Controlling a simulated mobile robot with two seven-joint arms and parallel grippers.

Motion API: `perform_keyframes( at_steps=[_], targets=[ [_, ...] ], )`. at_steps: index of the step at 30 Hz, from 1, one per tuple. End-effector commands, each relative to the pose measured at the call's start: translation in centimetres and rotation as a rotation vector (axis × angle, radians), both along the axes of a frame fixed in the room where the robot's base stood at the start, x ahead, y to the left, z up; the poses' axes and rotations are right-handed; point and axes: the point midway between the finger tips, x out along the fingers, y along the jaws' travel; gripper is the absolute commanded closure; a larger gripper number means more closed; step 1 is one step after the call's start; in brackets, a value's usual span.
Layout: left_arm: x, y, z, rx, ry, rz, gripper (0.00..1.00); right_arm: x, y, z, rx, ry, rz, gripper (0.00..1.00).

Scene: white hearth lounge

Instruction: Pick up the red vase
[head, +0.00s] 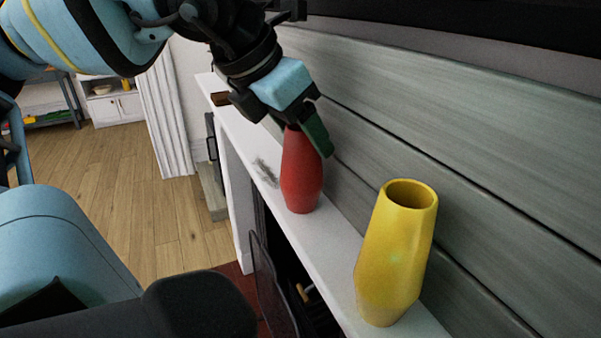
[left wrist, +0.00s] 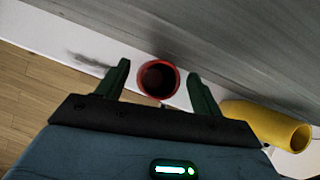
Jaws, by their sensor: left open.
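The red vase (head: 301,175) stands upright on the white mantel shelf in the head view, its top partly hidden by my left gripper. My left gripper (head: 300,132) is open at the top of the vase. In the left wrist view, the vase's round mouth (left wrist: 158,79) shows between the two spread fingers of the left gripper (left wrist: 159,82), with a gap visible on both sides. My right gripper is not in either view.
A yellow vase (head: 397,260) stands nearer on the same white mantel (head: 333,243); it also shows in the left wrist view (left wrist: 265,124). A grey panelled wall (head: 450,120) runs close behind both vases. Wooden floor (head: 150,220) lies to the left.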

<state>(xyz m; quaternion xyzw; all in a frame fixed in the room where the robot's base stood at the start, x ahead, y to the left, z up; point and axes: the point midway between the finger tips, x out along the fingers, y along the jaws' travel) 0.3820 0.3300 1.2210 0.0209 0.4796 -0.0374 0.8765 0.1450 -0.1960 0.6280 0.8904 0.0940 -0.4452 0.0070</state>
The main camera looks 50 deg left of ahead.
Motion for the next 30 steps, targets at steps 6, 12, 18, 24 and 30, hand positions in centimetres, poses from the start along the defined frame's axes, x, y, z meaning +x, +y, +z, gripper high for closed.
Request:
perform_keyframes(
  at_steps=[6,12,18,24,30],
  targets=[
    [1.2,-0.1,-1.8,-0.001,-0.001,-0.001,0.33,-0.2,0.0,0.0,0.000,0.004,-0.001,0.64],
    [1.3,-0.1,-2.0,-0.001,-0.003,-0.001,0.33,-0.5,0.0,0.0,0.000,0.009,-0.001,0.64],
    [1.3,-0.1,-1.9,-0.002,-0.003,0.000,0.52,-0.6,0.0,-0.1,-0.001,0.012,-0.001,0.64],
    [1.3,-0.1,-1.9,-0.002,-0.003,0.000,0.78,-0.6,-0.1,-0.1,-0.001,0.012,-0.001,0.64],
    [1.3,-0.1,-1.9,-0.002,-0.003,0.000,1.00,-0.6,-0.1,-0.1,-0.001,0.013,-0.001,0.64]
  ],
)
